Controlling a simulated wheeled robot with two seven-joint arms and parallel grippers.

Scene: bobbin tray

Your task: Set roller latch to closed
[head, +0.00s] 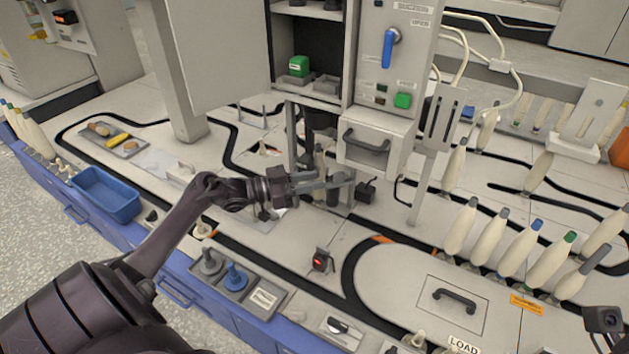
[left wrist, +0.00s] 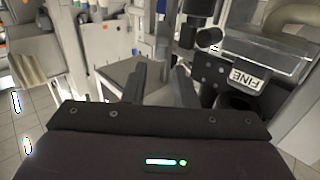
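I cannot tell for sure which part is the roller latch. A blue lever (head: 388,48) on the upright cabinet's front panel hangs roughly vertical, near small labels, one seeming to read OPEN. My left gripper (head: 330,182) is below and left of that lever, in front of the dark cylindrical parts under the cabinet. In the left wrist view its two fingers (left wrist: 160,85) stand apart with nothing visible between them. My right gripper is not identifiable.
A drawer with a dark handle (head: 367,143) is just right of my left gripper. Several bobbins (head: 508,247) stand at the right. A blue bin (head: 105,194) is at the left. A small tray (head: 246,286) holds knobbed pieces. The LOAD plate (head: 452,300) has open room around it.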

